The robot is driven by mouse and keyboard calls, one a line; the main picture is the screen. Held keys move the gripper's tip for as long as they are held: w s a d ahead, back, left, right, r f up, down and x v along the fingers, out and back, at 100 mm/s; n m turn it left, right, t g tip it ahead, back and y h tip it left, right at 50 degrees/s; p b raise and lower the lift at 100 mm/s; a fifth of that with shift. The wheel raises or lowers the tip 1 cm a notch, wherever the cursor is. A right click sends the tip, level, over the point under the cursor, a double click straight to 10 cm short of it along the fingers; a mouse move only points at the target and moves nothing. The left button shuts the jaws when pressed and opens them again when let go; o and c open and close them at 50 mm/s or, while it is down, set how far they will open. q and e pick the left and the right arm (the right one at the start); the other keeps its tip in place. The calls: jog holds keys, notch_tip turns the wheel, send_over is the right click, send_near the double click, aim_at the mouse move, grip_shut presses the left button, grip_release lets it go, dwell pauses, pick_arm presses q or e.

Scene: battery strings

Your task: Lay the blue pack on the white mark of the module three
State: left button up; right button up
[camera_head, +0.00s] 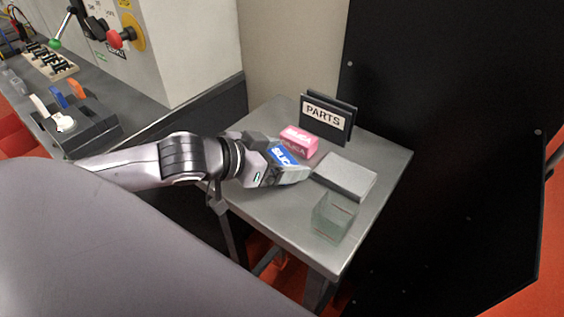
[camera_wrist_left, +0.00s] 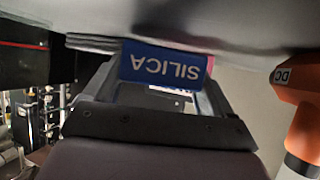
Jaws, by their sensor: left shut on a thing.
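The blue pack (camera_head: 284,155), with SILICA in white letters, is between the fingers of my left gripper (camera_head: 285,170). In the left wrist view the blue pack (camera_wrist_left: 166,66) shows upside down, framed by the dark jaws. The gripper is shut on it, low over the grey side table (camera_head: 385,158). The pack is close to the tabletop; whether it touches is unclear. I cannot make out module three or its white mark in these views. My right gripper is not in view.
A pink pack (camera_head: 299,142) lies just behind the gripper, before the PARTS sign (camera_head: 326,113). A flat light-grey block (camera_head: 346,177) and a clear open box (camera_head: 333,217) stand to the right. A bench with switches (camera_head: 82,122) is at left. A black panel (camera_head: 450,150) bounds the right.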

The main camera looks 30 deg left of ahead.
pick_arm(q)
jog(key=shift+f, duration=0.4)
jog(key=shift+f, duration=0.1)
jog(key=o, duration=0.9)
